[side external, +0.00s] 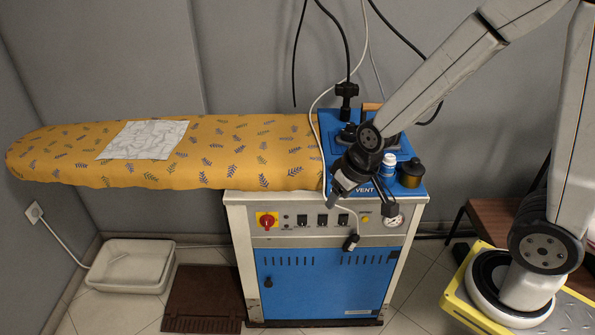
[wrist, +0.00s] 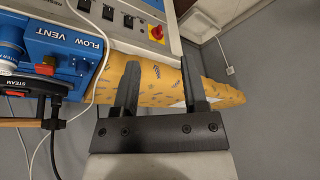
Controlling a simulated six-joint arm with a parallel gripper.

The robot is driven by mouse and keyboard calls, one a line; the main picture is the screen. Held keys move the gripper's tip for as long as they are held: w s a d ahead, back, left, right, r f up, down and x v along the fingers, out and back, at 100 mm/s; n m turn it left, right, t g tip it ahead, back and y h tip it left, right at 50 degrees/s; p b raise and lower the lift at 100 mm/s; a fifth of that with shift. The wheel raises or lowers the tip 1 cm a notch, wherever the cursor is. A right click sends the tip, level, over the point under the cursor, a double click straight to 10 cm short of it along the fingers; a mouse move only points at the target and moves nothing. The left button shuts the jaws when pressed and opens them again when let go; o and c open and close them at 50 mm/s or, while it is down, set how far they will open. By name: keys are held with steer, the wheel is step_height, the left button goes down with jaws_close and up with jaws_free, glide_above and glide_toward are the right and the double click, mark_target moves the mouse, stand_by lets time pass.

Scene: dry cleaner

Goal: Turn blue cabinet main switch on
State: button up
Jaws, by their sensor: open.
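The main switch (side external: 267,221) is a red rotary knob on a yellow plate, at the left of the blue cabinet's (side external: 320,281) pale front panel. I cannot tell which way its knob is turned. In the wrist view the red and yellow switch (wrist: 156,34) shows beyond the fingers, near the top. My gripper (wrist: 160,75) is open, with nothing between its two black fingers. In the side view my wrist is above the cabinet's right half, up and right of the switch and apart from it. The fingers are hard to make out there.
A patterned yellow ironing board (side external: 230,150) with a folded cloth (side external: 144,139) extends left. Black rocker switches (side external: 322,220) and a gauge (side external: 394,220) share the panel. Jars (side external: 411,174) stand on the blue top. A white cable (side external: 317,105) hangs nearby. The floor in front is clear.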

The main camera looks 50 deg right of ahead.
steer(key=w+a+f+m+t+h, duration=0.1)
steer(key=w+a+f+t, duration=0.15)
steer(key=w, duration=0.45)
steer(key=w+a+f+m+t+h, duration=0.1)
steer(key=w+f+m, duration=0.1)
steer(key=w+f, duration=0.35)
steer(key=w+a+f+m+t, duration=0.1)
steer(key=w+a+f+t, duration=0.1)
steer(key=w, duration=0.7)
steer(key=m+h, duration=0.5)
steer(key=h, duration=0.3)
glide_toward(267, 222)
steer(key=shift+w+d+f, duration=0.25)
steer(key=shift+w+d, duration=0.2)
steer(key=shift+x, duration=3.9)
